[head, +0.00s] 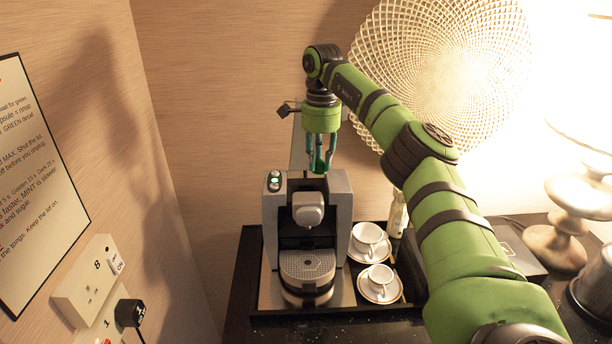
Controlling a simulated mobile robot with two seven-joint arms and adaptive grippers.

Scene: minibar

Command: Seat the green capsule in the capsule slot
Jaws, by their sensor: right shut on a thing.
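The coffee machine (335,204) stands on a black tray, facing me, with a green light on its top left. A grey upright panel (298,145) behind my gripper looks like its raised lid. My right gripper (319,170) points straight down just above the machine's top. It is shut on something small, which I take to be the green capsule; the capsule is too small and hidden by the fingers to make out. The capsule slot in the machine's top is not clearly visible from here. My left gripper is not in view.
Two white cups on saucers (359,296) stand right of the machine on the tray (262,318). A small bottle (397,216) is behind them. A lamp (556,244) stands at the right. Wall sockets (90,285) and a notice are at left.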

